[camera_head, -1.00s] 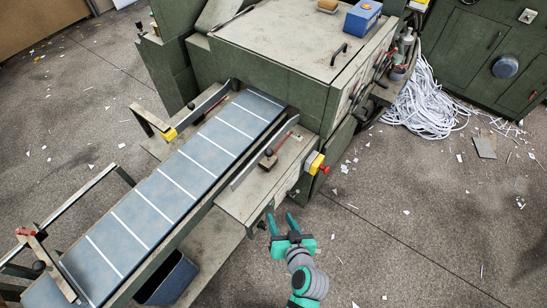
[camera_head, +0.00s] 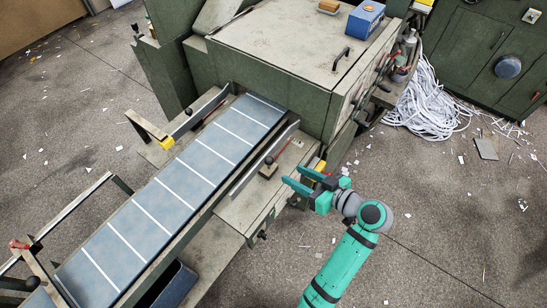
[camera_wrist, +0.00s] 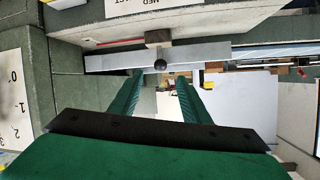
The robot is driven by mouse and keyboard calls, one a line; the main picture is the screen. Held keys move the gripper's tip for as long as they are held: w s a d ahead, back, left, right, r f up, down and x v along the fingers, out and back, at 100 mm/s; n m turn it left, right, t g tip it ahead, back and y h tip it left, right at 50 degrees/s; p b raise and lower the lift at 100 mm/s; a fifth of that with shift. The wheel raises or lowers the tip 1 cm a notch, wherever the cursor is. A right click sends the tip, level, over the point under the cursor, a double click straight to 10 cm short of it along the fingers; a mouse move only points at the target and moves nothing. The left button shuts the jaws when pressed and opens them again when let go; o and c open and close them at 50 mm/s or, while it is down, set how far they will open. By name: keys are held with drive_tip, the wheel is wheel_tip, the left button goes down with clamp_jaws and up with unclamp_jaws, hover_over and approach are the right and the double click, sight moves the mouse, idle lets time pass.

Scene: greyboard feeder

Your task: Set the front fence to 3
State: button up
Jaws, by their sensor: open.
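The front fence (camera_head: 262,160) is a metal bar along the belt's right-hand side in the head view, with a black knob (camera_head: 269,160) on a block and a red-tipped lever beside it. My gripper (camera_head: 290,180) is open and empty, to the right of the knob and apart from it. In the wrist view the fence (camera_wrist: 105,64) runs across the top, and its black knob (camera_wrist: 160,65) shows beyond and between my open fingertips (camera_wrist: 159,80). A white label (camera_wrist: 17,108) with 0, 1 and 2 is at the left; the fence's setting cannot be read.
The blue belt (camera_head: 190,180) with white lines runs into the green machine (camera_head: 285,75). A second fence (camera_head: 195,115) stands on its far side. A yellow box (camera_head: 319,167) sits at the table edge close behind my gripper. Floor at the right is open, with paper scraps.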

sight(272, 162)
drive_tip(key=x, duration=1)
drive_tip(key=shift+w+a, duration=0.25)
drive_tip(key=shift+a, duration=0.1)
drive_tip(key=shift+c, duration=0.4)
